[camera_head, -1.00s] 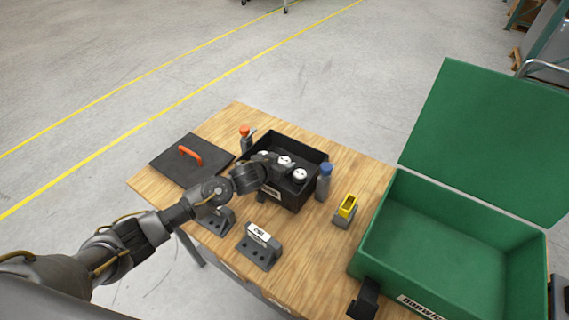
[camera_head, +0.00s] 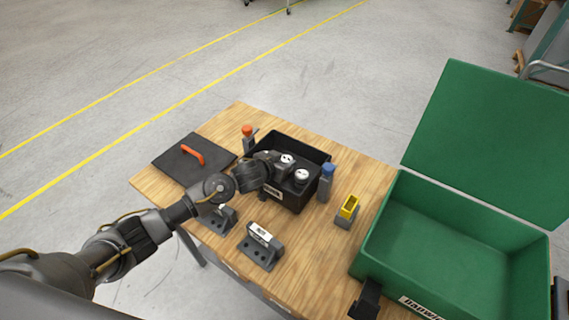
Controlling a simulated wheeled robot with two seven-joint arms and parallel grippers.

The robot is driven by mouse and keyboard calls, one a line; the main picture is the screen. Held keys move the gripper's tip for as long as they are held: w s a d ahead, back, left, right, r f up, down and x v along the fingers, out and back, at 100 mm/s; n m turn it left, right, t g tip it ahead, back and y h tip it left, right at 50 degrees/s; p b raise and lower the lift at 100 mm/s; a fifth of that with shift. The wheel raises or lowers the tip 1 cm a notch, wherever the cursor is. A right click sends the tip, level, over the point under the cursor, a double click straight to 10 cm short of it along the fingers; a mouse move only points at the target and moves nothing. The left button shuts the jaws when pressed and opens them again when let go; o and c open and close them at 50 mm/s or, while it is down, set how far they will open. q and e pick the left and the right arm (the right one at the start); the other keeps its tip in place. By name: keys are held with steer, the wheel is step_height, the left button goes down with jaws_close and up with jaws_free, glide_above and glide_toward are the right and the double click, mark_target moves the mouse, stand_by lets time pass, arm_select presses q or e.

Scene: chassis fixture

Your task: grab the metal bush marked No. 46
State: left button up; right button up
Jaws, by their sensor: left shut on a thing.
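Metal bushes with white tops stand in the black bin on the wooden table. One bush (camera_head: 287,159) is at my left gripper (camera_head: 283,168), which reaches into the bin from the left and is shut on it. Another bush (camera_head: 302,176) stands to its right, near the bin's right wall. The numbers on their tops are too small to read. The gripper's fingers are partly hidden by its own wrist. My right gripper does not show.
The black bin (camera_head: 315,155) has raised walls. A black lid with an orange handle (camera_head: 193,154) lies left. An orange-topped bottle (camera_head: 247,134), a blue-topped bottle (camera_head: 326,180), grey brackets (camera_head: 261,246) and a yellow-topped block (camera_head: 348,208) stand around it. A green open case (camera_head: 448,240) is right.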

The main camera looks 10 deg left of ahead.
arm_select(q)
step_height(320, 180, up, 2)
steer(key=shift+r+b, duration=0.25)
steer(key=shift+b, duration=0.25)
steer(key=d+r+p+v, duration=0.1)
steer(key=p+v, duration=0.1)
steer(key=v, duration=1.5)
steer(key=shift+w+r+p, duration=0.3)
steer(key=shift+r+p, duration=0.1)
steer(key=shift+f, duration=0.1)
